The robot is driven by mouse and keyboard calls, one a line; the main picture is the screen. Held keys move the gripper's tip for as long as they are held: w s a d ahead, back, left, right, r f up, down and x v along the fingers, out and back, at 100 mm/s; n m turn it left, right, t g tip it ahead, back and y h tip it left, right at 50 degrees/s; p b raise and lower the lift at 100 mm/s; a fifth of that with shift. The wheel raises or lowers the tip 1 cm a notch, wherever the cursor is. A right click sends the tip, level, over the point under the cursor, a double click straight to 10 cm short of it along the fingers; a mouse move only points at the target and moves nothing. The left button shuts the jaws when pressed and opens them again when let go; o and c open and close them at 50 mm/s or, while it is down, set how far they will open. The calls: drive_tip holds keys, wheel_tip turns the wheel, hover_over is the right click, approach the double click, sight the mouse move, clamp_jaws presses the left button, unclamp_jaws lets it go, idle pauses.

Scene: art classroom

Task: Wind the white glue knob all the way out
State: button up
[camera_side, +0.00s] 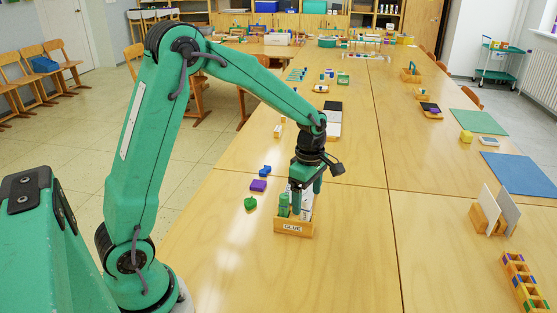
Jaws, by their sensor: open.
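A small wooden box labelled GLUE (293,229) stands on the table, with green and white items in it. A green item (284,205) stands at its left side, and a white item (307,206) shows at its right. My green gripper (306,193) points down over the box, its fingers open and among or just in front of these items. I cannot make out the white glue knob; it is too small or hidden behind the fingers. I cannot tell whether a finger touches anything.
Left of the box lie a green piece (250,204), a purple block (258,186) and a blue piece (265,170). A white-and-black tray (333,122) lies behind. At right are a wooden holder with panels (486,219) and a blue mat (521,173). The table between is clear.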

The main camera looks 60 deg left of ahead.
drive_tip(key=n, duration=1.1)
drive_tip(key=shift+n, duration=0.3)
drive_tip(key=shift+c, duration=0.2)
idle(0.3)
drive_tip(key=c, duration=1.5)
drive_tip(key=shift+o, duration=0.2)
